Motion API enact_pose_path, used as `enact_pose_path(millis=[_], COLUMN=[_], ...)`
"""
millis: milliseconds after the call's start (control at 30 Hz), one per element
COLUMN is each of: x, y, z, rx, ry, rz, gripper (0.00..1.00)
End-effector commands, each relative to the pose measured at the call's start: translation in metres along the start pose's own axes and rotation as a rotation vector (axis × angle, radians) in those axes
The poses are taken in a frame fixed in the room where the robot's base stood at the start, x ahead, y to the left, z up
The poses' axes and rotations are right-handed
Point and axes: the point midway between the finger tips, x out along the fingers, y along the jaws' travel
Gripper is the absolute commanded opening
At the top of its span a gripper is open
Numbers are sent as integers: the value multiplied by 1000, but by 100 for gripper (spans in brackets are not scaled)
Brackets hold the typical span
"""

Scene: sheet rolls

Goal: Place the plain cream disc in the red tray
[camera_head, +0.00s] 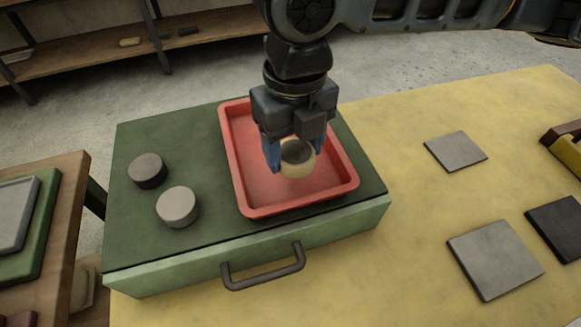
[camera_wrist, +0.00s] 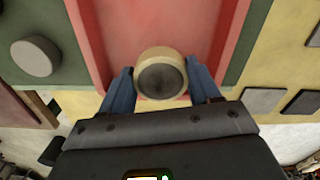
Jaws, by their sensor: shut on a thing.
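My gripper (camera_head: 296,160) points down over the red tray (camera_head: 262,190), its blue fingers on either side of a cream disc (camera_head: 298,169). It is shut on this disc, which has a cream side and a dark grey round face; both also show in the wrist view, the disc (camera_wrist: 160,60) between the fingertips. The disc is within the tray's outline; I cannot tell whether it touches the tray floor. The tray is otherwise empty where I see it, and the gripper hides part of its back.
The tray lies on a green drawer box (camera_head: 140,225) with a dark handle (camera_head: 263,270). Two grey discs, one darker (camera_head: 148,170) and one lighter (camera_head: 178,206), stand left of the tray. Flat grey squares (camera_head: 494,260) lie on the yellow table (camera_head: 400,200) at right.

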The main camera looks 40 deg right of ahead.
Motion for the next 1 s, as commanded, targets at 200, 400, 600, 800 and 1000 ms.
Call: enact_pose_path(millis=[200, 400, 600, 800, 1000], x=[10, 36, 44, 43, 46], y=[3, 3, 3, 3, 3], z=[5, 5, 5, 5, 5], rx=[0, 0, 0, 0, 0], ry=[0, 0, -1, 0, 0], rz=[0, 0, 0, 0, 0], gripper=[26, 26, 26, 26, 67])
